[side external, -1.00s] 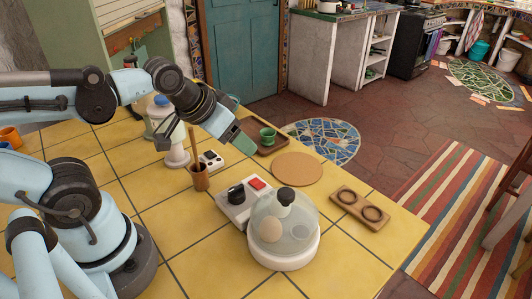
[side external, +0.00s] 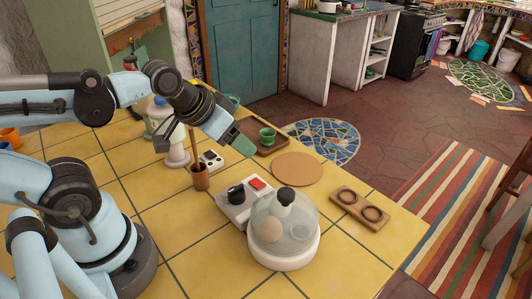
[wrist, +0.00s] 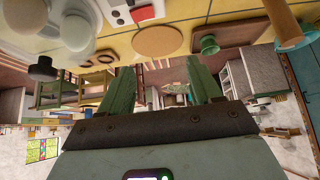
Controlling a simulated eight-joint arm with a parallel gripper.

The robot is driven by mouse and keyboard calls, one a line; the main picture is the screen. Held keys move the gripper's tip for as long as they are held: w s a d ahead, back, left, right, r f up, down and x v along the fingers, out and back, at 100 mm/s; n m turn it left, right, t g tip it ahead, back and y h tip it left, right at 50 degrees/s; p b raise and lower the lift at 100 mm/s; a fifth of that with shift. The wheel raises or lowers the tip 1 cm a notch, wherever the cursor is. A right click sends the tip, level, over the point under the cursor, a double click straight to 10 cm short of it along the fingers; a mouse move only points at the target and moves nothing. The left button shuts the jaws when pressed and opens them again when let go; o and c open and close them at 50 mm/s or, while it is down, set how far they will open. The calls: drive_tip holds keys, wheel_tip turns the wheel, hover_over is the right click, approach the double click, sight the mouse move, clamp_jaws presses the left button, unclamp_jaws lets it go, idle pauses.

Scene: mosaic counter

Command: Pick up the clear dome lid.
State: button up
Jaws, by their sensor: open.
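The clear dome lid (side external: 268,216) with a black knob (side external: 286,195) sits over a round white base (side external: 284,258) near the counter's front edge. A round tan object and a pale one show through the dome. In the wrist view the dome (wrist: 70,28) and its black knob (wrist: 43,69) are at the upper left. My gripper (side external: 203,145) is open and empty, up and to the left of the dome in the side view, well apart from it. Its two green fingers (wrist: 164,88) are spread in the wrist view.
A grey box with a black dial and red switch (side external: 238,203) stands beside the dome. A wooden two-ring holder (side external: 359,207), a round cork mat (side external: 294,169), a green cup (side external: 267,137) on a brown tray and a brown cup with a stick (side external: 200,177) are around. The front tiles are clear.

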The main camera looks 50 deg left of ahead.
idle(0.7)
wheel_tip(320, 180, up, 10)
drive_tip(key=m+g, duration=0.7)
drive_tip(key=m, duration=0.2)
hover_over(286, 192)
drive_tip(key=shift+f, duration=5.9)
drive_tip(key=shift+c, duration=0.4)
clamp_jaws()
